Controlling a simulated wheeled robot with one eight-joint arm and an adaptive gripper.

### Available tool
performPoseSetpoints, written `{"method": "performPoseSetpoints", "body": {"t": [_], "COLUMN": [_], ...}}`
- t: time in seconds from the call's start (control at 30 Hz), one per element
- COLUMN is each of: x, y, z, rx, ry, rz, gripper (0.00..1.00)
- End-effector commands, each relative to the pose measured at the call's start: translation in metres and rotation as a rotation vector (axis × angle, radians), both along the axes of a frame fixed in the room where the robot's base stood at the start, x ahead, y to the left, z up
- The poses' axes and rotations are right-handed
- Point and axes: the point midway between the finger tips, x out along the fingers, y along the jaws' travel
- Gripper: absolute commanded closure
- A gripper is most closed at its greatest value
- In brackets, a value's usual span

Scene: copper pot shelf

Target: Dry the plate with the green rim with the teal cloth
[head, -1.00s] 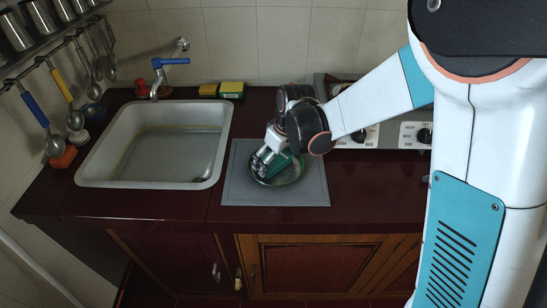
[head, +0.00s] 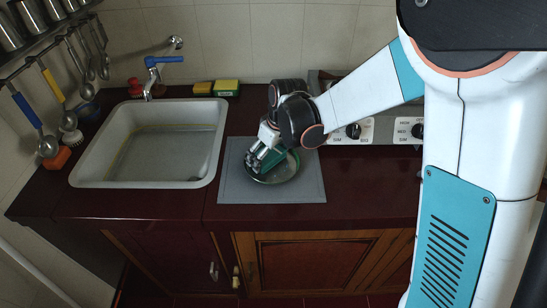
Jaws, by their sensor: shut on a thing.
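The plate with the green rim (head: 287,176) lies on a grey mat (head: 235,188) on the dark red counter, right of the sink. My gripper (head: 257,162) is over the left part of the plate, pointing down, shut on the teal cloth (head: 273,160). The cloth is bunched at the fingers and appears to touch the plate, though the exact contact is hard to see. My gripper and the cloth hide the plate's back left part.
A white sink (head: 150,145) with a blue-handled tap (head: 155,72) is on the left. Sponges (head: 226,87) lie behind it. A stove with knobs (head: 353,131) is at the back right. Utensils (head: 47,146) hang at the left. The front counter strip is clear.

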Motion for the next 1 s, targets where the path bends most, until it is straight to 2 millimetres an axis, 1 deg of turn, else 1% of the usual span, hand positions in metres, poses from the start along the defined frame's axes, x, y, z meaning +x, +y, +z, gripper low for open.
{"method": "performPoseSetpoints", "body": {"t": [0.1,0.23,0.7,0.83,1.0], "x": [0.003,0.0,-0.026,-0.026,-0.019], "y": [0.003,0.0,-0.024,-0.024,-0.018], "z": [0.0,0.0,-0.001,-0.001,-0.002], "rx": [0.0,0.0,0.001,0.001,0.0], "ry": [0.0,0.0,-0.001,-0.001,0.0], "rz": [0.0,-0.001,-0.001,0.0,0.001], "gripper": [0.28,0.28,0.28,0.28,0.28]}}
